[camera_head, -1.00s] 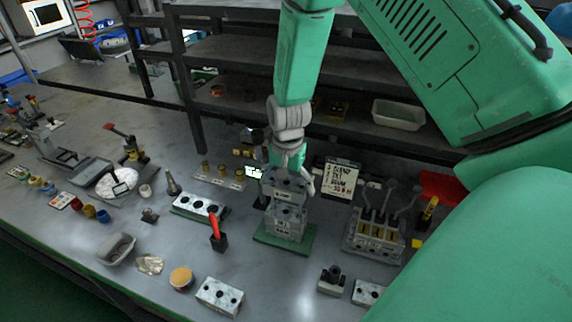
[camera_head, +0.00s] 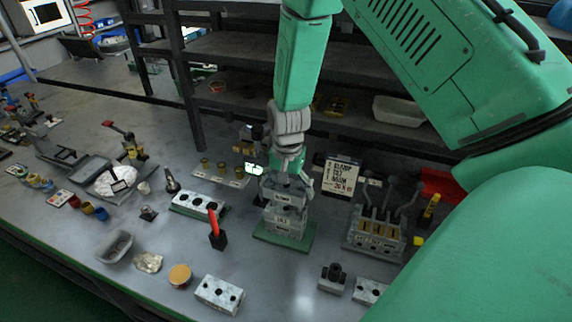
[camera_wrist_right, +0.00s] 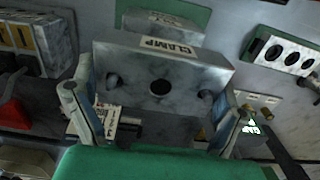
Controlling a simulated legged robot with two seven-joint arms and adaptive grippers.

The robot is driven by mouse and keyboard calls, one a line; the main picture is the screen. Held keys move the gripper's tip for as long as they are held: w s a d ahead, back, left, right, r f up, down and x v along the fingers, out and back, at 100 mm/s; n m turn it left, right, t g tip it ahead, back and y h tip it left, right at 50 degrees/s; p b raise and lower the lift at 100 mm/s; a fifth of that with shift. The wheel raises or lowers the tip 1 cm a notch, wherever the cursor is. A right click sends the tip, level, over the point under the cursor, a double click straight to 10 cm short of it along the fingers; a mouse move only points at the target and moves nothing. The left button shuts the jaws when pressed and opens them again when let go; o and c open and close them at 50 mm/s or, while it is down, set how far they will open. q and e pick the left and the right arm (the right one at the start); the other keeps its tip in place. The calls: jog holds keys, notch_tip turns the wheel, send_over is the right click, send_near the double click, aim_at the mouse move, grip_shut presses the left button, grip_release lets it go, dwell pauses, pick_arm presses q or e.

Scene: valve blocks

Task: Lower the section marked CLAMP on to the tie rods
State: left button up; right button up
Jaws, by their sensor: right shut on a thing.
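My right gripper (camera_head: 287,178) comes down from above, with its two fingers on opposite ends of the grey section marked CLAMP (camera_head: 281,190). In the right wrist view the fingers (camera_wrist_right: 155,115) flank this section (camera_wrist_right: 185,78), whose label reads CLAMP. That face has a dark round hole in its middle and a darker round spot near each end. Below it in the head view is a grey valve block stack (camera_head: 286,220) on a green base (camera_head: 299,242). I cannot make out the tie rods or tell whether the section touches the stack. My left gripper is not in view.
A lever valve bank (camera_head: 375,232) stands right of the stack, with a lettered sign (camera_head: 340,177) behind it. A perforated block (camera_head: 197,205) and a red-handled tool (camera_head: 215,230) are at left. Bare bench lies in front of the stack.

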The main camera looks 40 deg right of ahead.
jog(key=shift+f+b, duration=0.5)
jog(key=shift+f, duration=0.55)
jog(key=o, duration=1.3)
notch_tip(320, 180, up, 12)
jog(key=shift+d+f, duration=0.1)
